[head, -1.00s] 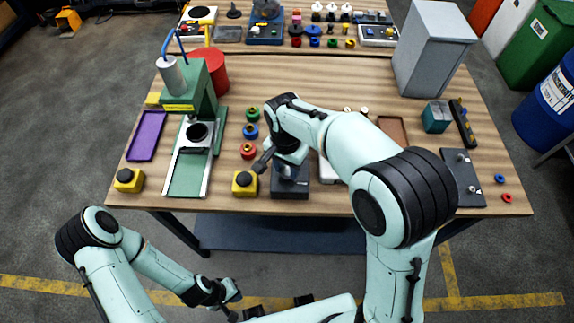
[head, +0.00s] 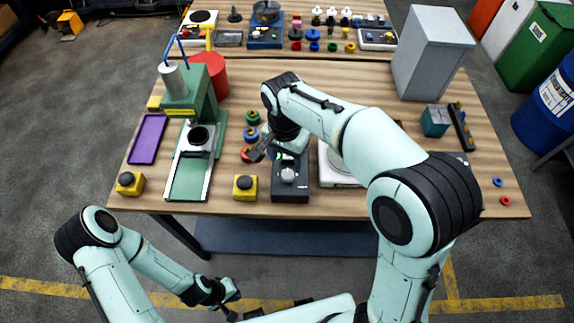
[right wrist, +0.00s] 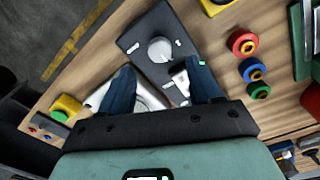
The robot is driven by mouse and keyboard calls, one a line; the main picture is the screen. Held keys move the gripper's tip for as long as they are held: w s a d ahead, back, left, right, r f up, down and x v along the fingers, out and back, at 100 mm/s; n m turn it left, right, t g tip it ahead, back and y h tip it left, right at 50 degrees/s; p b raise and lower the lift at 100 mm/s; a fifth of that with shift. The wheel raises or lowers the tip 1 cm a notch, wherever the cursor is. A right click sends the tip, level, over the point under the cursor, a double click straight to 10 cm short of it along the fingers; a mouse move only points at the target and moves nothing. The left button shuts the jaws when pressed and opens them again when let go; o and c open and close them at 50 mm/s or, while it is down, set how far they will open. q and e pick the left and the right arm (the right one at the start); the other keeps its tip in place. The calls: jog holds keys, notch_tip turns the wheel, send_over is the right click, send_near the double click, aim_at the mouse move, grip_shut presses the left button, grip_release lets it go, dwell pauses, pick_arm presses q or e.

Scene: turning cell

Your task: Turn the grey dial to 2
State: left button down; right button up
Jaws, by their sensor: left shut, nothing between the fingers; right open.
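The grey dial (head: 288,175) is a round knob on a dark box (head: 290,194) near the table's front edge. It also shows in the right wrist view (right wrist: 160,50), with small white marks around it; I cannot read its setting. My right gripper (head: 268,153) is open and empty above the back end of the box, apart from the dial. In the right wrist view its two fingers (right wrist: 163,82) are spread, with the dial beyond their tips. My left gripper (head: 232,302) is shut and empty, low in front of the table.
A yellow button box (head: 245,188) stands left of the dark box. Green, blue and red rings (head: 251,134) lie behind it, partly near my right gripper. A white device (head: 333,175) stands right of the dark box. A green press (head: 190,95) stands further left.

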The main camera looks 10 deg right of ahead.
aim_at(286, 173)
pick_arm(q)
jog(key=shift+w+r+p, duration=0.4)
jog(key=shift+w+r, duration=0.3)
pick_arm(e)
notch_tip(286, 173, up, 7)
jog(key=shift+r, duration=0.15)
jog(key=shift+w+a, duration=0.1)
